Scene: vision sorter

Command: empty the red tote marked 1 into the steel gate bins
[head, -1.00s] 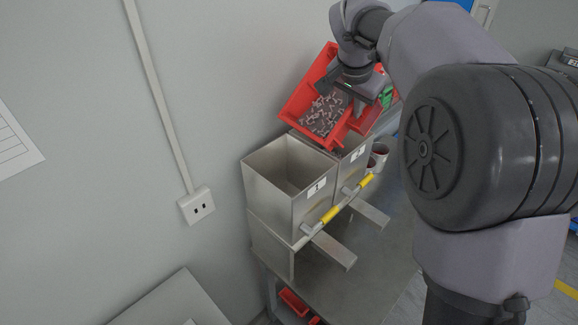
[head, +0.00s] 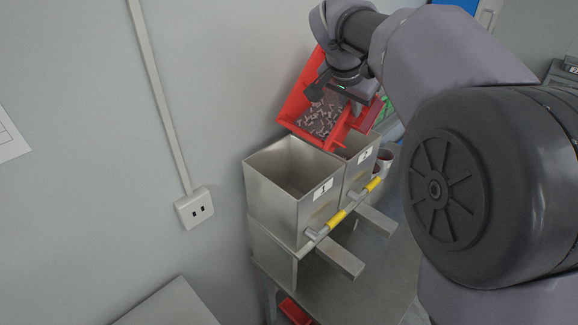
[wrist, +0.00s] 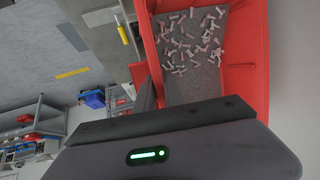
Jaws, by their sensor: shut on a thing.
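The red tote (head: 305,93) is held tilted above the steel gate bins, with several small pale and pinkish parts (head: 322,118) lying on its grey floor. Its red wall (wrist: 255,90) and the parts (wrist: 190,42) also show in the wrist view. My gripper (head: 343,90) is shut on the tote near its upper side; the fingertips are partly hidden. The steel bin labelled 1 (head: 268,185) stands in front and looks empty as far as I see inside. The steel bin labelled 2 (head: 360,165) is behind it, partly under the tote. The tote's own mark is not visible.
The bins stand on a steel table (head: 350,290). The wall with a socket (head: 194,208) is close on the left. Another red tote (head: 294,310) sits low beneath the table.

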